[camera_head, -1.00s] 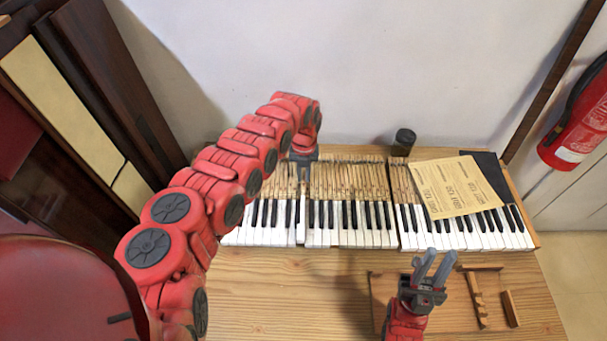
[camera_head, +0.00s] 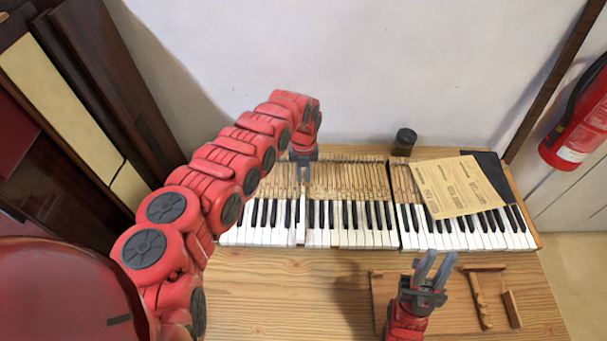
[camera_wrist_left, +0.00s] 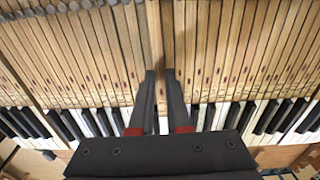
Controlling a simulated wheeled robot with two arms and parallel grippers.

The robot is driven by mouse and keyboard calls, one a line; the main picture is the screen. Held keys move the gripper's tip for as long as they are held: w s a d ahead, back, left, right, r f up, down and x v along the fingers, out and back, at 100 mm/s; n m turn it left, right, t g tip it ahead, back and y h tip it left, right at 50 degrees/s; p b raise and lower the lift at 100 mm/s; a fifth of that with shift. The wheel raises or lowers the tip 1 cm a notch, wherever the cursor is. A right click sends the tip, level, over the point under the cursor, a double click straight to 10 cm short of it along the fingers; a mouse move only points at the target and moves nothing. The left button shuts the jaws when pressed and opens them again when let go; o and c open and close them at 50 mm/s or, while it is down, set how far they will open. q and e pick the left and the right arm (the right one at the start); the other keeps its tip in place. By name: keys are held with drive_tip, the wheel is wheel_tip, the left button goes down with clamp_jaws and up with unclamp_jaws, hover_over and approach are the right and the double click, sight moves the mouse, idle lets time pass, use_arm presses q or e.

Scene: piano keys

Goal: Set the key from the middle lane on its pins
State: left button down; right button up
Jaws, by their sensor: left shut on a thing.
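The key (camera_wrist_left: 155,40) is a long pale wooden stick, standing out a little above its neighbours in the left wrist view. Its white front (camera_head: 301,222) lies in the row of white keys in the head view. My left gripper (camera_head: 303,178) is over the wooden part of the keyboard, shut on this key; its two dark fingers (camera_wrist_left: 160,95) lie on either side of the stick. The pins under the key are hidden.
Piano keys (camera_head: 350,225) stand close on both sides of the held key. A paper sheet (camera_head: 460,187) covers part of the right keys. A dark cylinder (camera_head: 404,141) stands behind them. Wooden pieces (camera_head: 480,302) lie in the tray. The front left table (camera_head: 280,295) is bare.

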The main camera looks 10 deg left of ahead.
use_arm(q)
drive_tip(key=shift+f+b, duration=0.7)
drive_tip(key=shift+b, duration=0.05)
idle(0.4)
drive_tip(key=c, duration=1.2)
unclamp_jaws()
drive_tip(key=shift+r, duration=0.1)
drive_tip(key=shift+r+p, duration=0.75)
drive_tip(key=shift+r, duration=0.4)
drive_tip(key=o, duration=0.5)
drive_tip(key=shift+f, duration=0.1)
drive_tip(key=shift+o, duration=0.2)
